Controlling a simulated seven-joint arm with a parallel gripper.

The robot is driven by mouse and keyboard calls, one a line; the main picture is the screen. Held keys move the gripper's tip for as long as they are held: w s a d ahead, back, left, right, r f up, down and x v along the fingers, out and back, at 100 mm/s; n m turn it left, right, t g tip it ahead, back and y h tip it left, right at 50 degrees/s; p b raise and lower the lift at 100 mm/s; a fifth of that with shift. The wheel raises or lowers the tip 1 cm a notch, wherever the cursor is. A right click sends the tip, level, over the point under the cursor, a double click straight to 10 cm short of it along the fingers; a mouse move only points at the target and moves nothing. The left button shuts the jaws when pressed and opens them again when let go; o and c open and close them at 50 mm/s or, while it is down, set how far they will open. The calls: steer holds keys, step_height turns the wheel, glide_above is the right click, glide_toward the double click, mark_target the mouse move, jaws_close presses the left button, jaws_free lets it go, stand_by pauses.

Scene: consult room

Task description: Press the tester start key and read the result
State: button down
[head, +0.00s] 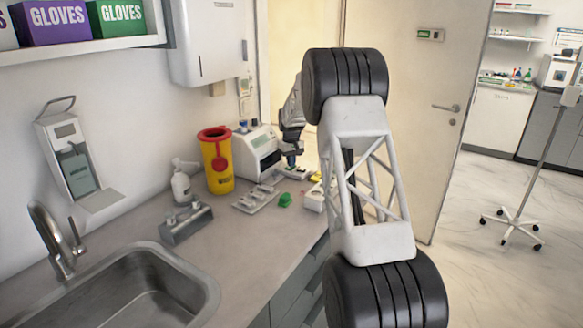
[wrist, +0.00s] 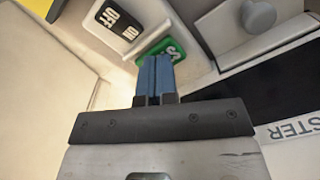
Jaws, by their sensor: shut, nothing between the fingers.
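The white tester (head: 245,155) stands at the back of the counter beside the door. My gripper (head: 291,160) is by its right side, pointing down. In the wrist view my gripper (wrist: 155,58) is shut and empty, its two blue fingertips side by side. They overlap the lower left part of a green key (wrist: 172,47), leaving a white letter "S" partly visible. I cannot tell whether they touch it. A black panel (wrist: 295,85) lies to the right above a label ending in "STER" (wrist: 290,127). No result is readable.
An OFF/ON switch (wrist: 120,24) and a grey knob (wrist: 258,15) flank the key. A yellow sharps bin (head: 218,165), a pump bottle (head: 181,185) and a grey tray (head: 256,199) stand left of my gripper. A sink (head: 125,285) is nearer.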

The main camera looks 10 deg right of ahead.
steer(key=shift+r, duration=3.25)
steer(key=shift+s+a+r, duration=0.1)
steer(key=shift+s+r, duration=0.3)
steer(key=s+a+r+m, duration=0.15)
steer(key=s+r, duration=0.45)
steer(key=s, duration=0.6)
steer(key=s+a+r+t, duration=0.15)
steer(key=s+r, duration=0.45)
steer(key=s, duration=0.7)
steer(key=s+a+r, duration=0.2)
steer(key=s+r, duration=0.3)
steer(key=s, duration=0.7)
steer(key=s+f, duration=0.2)
steer(key=s, duration=1)
steer(key=s+a+f+m, duration=0.1)
steer(key=s+f, duration=0.2)
steer(key=s, duration=1)
steer(key=s+f+t, duration=0.1)
steer(key=s+f, duration=0.2)
steer(key=s, duration=0.9)
steer(key=shift+s+a+m, duration=0.15)
steer(key=shift+a+m, duration=0.2)
steer(key=shift+a, duration=0.05)
